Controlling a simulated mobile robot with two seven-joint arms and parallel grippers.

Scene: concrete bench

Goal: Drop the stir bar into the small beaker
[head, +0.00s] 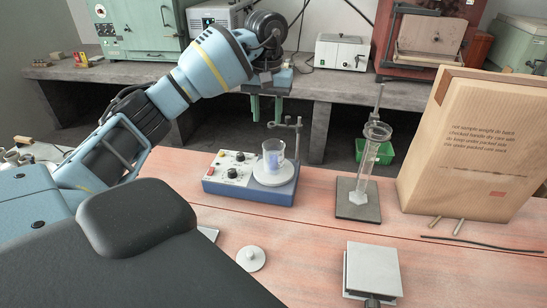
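A small clear beaker (273,154) stands upright on the round white plate of a blue-and-white stirrer (250,181). Something bluish shows in or on the beaker's glass; I cannot tell what it is. I cannot make out a stir bar anywhere. My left gripper (267,116) points down above and behind the beaker in the picture, apart from it. Its two green fingers are spread, with nothing visible between them. My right gripper is not in view.
A glass cylinder (371,160) on a dark base stands right of the stirrer, near a thin support rod (298,140). A large cardboard package (474,145) stands at right. A grey block (373,268) and white disc (251,259) are in front. Clear bench lies between them.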

